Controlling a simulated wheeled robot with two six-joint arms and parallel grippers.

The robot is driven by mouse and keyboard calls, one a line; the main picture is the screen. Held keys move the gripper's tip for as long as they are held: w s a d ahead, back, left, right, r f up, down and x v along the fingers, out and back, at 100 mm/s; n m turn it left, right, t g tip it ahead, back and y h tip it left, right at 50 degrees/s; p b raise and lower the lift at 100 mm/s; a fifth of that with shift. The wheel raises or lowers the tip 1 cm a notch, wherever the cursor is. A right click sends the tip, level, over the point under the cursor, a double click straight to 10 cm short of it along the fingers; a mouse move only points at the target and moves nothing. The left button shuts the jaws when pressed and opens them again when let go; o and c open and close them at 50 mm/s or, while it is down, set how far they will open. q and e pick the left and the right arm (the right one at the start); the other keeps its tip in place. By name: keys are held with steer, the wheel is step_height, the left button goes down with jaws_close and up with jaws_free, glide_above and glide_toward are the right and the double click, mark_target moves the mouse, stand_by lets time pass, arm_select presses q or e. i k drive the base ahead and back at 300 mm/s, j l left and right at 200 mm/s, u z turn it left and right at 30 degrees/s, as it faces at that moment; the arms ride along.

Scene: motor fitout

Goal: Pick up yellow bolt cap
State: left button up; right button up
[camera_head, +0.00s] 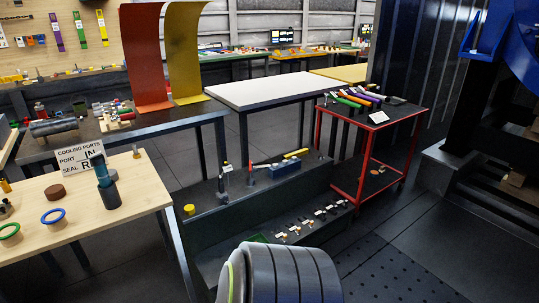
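A small yellow cap-like cylinder (190,210) stands at the left end of the dark stepped bench (240,206), near its edge. It looks like the yellow bolt cap, but it is too small to be certain. Nothing touches it. Another small yellow piece (5,186) shows at the left edge of the picture, on the light wooden table, and is partly cut off. Neither of my grippers is in view.
A ribbed dark grey cylinder (285,272) fills the bottom middle. The wooden table (130,172) holds a sign (84,156), rings and a dark upright cylinder (106,186). A red cart (364,165) stands right of the bench. Floor is open at right.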

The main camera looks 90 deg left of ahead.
mark_target(190, 210)
steer(key=u, duration=1.85)
steer(key=l+u, duration=0.1)
steer(key=u, duration=0.3)
steer(key=l+u, duration=0.1)
steer(key=u, duration=0.35)
steer(key=k+u, duration=0.1)
steer(key=u, duration=0.3)
steer(key=l+u, duration=0.15)
steer(key=u, duration=0.25)
steer(key=i+j, duration=0.2)
steer(key=i, duration=0.25)
steer(key=i+j+u, duration=0.1)
steer(key=i, duration=0.35)
steer(key=j, duration=0.1)
